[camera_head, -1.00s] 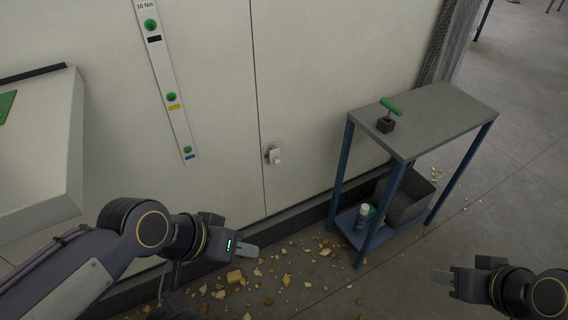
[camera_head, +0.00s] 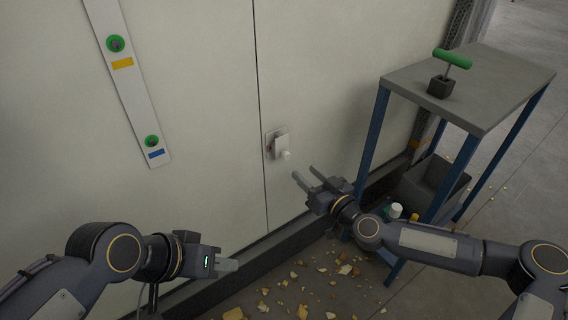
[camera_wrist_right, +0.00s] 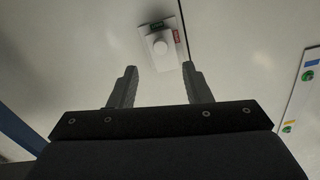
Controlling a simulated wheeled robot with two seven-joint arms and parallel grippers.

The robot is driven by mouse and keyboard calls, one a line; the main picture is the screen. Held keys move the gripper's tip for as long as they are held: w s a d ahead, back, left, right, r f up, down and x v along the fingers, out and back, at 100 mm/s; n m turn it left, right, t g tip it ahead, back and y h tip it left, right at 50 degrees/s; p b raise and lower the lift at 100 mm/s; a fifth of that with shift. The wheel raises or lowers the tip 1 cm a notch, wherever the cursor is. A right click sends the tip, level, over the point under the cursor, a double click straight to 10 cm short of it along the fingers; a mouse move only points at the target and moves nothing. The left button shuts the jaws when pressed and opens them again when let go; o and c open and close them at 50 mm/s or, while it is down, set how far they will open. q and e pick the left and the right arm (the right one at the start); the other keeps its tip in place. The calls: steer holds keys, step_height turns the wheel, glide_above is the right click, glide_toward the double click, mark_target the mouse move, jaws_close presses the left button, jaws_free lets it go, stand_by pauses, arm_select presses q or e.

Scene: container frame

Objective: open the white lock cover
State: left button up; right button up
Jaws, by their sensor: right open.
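A blue-legged table (camera_head: 470,85) with a grey top stands at right, close to my right arm. A green-handled tool (camera_head: 453,58) stands on it in a dark block. A marked strip (camera_head: 130,80) is on the wall at left. Crumbs litter the floor below.

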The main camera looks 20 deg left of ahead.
mark_target(288, 157)
steer(key=b+x, duration=0.1)
steer(key=x, duration=0.6)
steer(key=shift+w+a, duration=0.2)
steer(key=shift+a, duration=0.05)
jaws_close()
steer(key=shift+s, duration=0.1)
